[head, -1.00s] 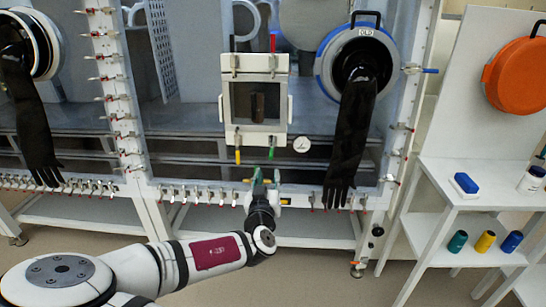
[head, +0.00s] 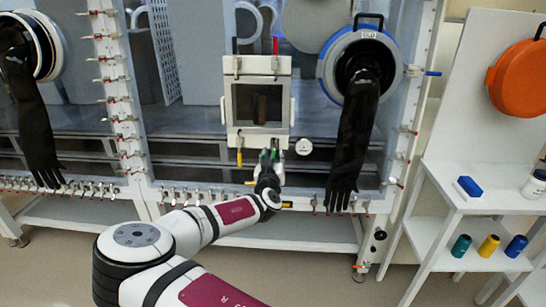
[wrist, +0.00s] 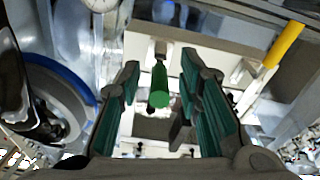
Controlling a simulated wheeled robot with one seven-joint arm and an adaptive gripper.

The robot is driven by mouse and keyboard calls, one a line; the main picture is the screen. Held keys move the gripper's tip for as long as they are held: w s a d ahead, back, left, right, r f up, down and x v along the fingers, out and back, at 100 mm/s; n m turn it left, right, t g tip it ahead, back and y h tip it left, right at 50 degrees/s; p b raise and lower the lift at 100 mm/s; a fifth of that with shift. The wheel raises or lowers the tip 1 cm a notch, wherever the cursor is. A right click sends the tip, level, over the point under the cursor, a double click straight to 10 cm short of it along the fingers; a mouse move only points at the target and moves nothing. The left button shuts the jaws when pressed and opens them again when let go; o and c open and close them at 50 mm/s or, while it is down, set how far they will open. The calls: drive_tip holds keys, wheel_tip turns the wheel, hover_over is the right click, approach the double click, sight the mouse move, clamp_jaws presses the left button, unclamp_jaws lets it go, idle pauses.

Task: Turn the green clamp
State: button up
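The green clamp (wrist: 160,90) hangs at the lower edge of the small framed door in the wrist view, its rounded handle end facing the camera. My gripper (wrist: 162,77) is open, with a green-padded finger on each side of the clamp. Clear gaps show on both sides, so the fingers do not appear to touch it. In the head view my gripper (head: 268,157) is below the lower right corner of the door (head: 229,107) and largely hides the green clamp.
A yellow clamp (head: 239,157) hangs left of my gripper; a red one (head: 275,45) stands above. A round gauge (head: 304,147) is close on the right. A black glove (head: 350,140) hangs farther right. Several small valves line the panel's lower edge.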

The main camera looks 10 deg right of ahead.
drive_tip(key=shift+w+d, duration=0.1)
clamp_jaws()
